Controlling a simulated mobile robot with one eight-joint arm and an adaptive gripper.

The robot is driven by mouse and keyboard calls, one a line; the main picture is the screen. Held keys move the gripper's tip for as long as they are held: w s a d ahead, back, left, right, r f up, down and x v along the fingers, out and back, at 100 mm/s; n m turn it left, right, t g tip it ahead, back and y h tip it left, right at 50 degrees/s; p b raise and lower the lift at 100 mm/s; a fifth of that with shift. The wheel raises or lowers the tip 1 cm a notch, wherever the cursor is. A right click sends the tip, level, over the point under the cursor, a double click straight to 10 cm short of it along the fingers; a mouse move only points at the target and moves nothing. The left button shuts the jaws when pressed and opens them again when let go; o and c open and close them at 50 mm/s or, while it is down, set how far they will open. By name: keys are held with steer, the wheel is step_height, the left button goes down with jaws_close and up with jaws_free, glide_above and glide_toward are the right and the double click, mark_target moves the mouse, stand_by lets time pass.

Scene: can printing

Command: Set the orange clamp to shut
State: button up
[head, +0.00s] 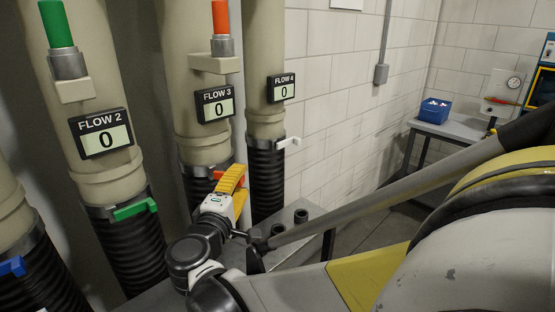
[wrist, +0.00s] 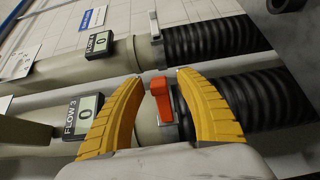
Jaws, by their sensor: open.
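The orange clamp (wrist: 160,100) is on the pipe under the FLOW 3 display (wrist: 84,117), where the beige tube meets the black ribbed hose. In the head view, the orange clamp (head: 217,175) shows only as a small piece behind my gripper. My gripper (wrist: 160,76) is open, with its yellow fingers on either side of the clamp's handle in the wrist view. The handle lies between them, and I cannot tell whether either finger touches it. My gripper (head: 238,175) is also at the FLOW 3 pipe in the head view. The FLOW 3 display reads 0.
A green clamp (head: 135,209) is on the FLOW 2 pipe to the left, and a blue one (head: 12,266) is further left. A white clamp (head: 289,142) is on the neighbouring FLOW 4 pipe. A blue bin (head: 435,110) stands on a bench at the back right.

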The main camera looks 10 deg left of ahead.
steer(key=shift+s, duration=0.3)
jaws_close()
steer(key=shift+r, duration=0.1)
steer(key=shift+w+d+n+y, duration=0.2)
steer(key=shift+w+n+y, duration=0.3)
steer(key=shift+y, duration=0.35)
steer(key=shift+w+d+n+y, duration=0.2)
steer(key=shift+w+n+y, duration=0.2)
steer(key=shift+n+y, duration=0.35)
steer(key=shift+w+a+n+g+y+b, duration=0.1)
steer(key=shift+w+a+n+g+y, duration=0.1)
steer(key=shift+w+n+g+y, duration=1.45)
steer(key=shift+w+a+n+g+y+b, duration=0.15)
steer(key=shift+n+g+y, duration=0.35)
steer(key=shift+n+y, duration=1.3)
steer(key=shift+w+a+n+g+y+b, duration=0.2)
steer(key=shift+w+n+g+y, duration=0.75)
steer(key=shift+y, duration=1.7)
steer(key=shift+a, duration=0.1)
